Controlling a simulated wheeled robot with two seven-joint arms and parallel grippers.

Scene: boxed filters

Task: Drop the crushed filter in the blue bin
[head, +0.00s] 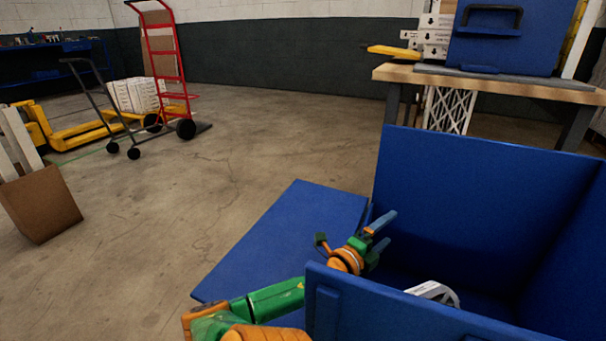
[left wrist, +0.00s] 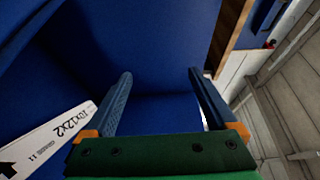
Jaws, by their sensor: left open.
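The large blue bin (head: 470,195) stands open at the lower right, and its walls fill much of the left wrist view (left wrist: 165,35). A white filter (head: 434,291) shows inside it, just behind the near wall; its lower part is hidden. In the left wrist view the white filter (left wrist: 48,142), printed 10x12x2, lies at the left edge beside a finger, apart from the space between the jaws. My left gripper (head: 381,238) is open and empty over the bin's left side; its jaws (left wrist: 160,76) show only blue between them. My right gripper is out of view.
A blue flap or panel (head: 290,240) lies left of the bin. A wooden-topped table (head: 490,82) with a blue case (head: 505,42) stands behind. A red hand truck (head: 165,65), carts and a cardboard box (head: 42,203) stand at the left. The middle floor is clear.

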